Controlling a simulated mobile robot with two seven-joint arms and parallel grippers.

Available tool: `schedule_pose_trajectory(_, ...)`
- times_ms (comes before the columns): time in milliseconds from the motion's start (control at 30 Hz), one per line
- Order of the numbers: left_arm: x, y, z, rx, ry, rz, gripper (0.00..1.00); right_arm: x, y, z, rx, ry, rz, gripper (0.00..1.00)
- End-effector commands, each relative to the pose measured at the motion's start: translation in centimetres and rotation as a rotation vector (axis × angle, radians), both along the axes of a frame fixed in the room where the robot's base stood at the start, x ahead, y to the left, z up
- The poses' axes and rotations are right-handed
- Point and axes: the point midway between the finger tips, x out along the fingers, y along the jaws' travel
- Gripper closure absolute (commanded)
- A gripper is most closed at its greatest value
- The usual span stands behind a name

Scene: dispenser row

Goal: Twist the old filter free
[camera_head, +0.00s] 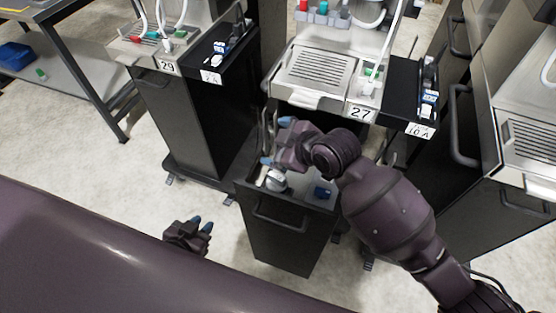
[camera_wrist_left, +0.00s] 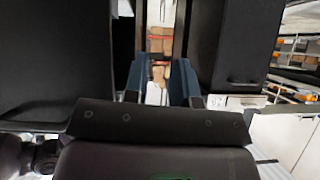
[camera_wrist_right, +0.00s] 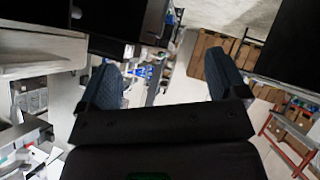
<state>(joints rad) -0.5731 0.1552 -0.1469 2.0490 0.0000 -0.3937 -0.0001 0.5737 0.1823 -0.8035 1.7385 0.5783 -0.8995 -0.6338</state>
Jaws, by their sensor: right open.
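No part is clearly recognisable as the old filter. A silver-white rounded piece (camera_head: 276,181) sits in the open top of a dark pulled-out drawer (camera_head: 283,238) below station 27; I cannot tell whether it is the filter. My right gripper (camera_head: 277,141) is above the drawer's back left, just above that piece in the picture, open with nothing between its fingers. It also shows open in the right wrist view (camera_wrist_right: 165,82). My left gripper (camera_head: 199,224) is low at the left, apart from the drawer. The left wrist view shows its fingers (camera_wrist_left: 162,82) spread and empty.
Station 27 (camera_head: 316,68) has a drip grate and a black side tray (camera_head: 408,98). Station 29 (camera_head: 168,66) stands at the left. A blue item (camera_head: 322,192) lies in the drawer. Pale floor is free left of the drawer.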

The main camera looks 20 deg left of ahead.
Motion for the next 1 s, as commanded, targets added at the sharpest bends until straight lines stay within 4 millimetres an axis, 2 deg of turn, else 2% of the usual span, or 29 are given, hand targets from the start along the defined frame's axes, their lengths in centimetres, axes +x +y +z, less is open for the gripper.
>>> schedule_pose_trajectory(100,0.1,-0.2,-0.8,-0.002,0.009,-0.004,0.75,-1.1,2.4,-0.8,-0.121,-0.038,0.172,0.09)
schedule_pose_trajectory(200,0.3,-0.3,-1.0,-0.003,0.008,-0.006,0.75,-2.1,3.7,-1.6,-0.229,-0.07,0.311,0.09)
schedule_pose_trajectory(400,0.6,-0.6,-1.3,-0.008,0.008,-0.006,0.75,-3.3,4.6,-3.2,-0.428,-0.123,0.545,0.09)
schedule_pose_trajectory(633,0.2,-0.8,-2.5,-0.014,0.026,-0.002,0.75,-3.3,3.9,-4.8,-0.666,-0.172,0.792,0.09)
schedule_pose_trajectory(800,0.1,-0.8,-2.8,-0.014,0.03,-0.004,0.75,-2.4,2.3,-5.6,-0.858,-0.193,0.967,0.09)
schedule_pose_trajectory(1000,0.0,-0.8,-3.2,-0.01,0.037,-0.008,0.75,-1.4,0.8,-5.7,-0.995,-0.192,1.086,0.09)
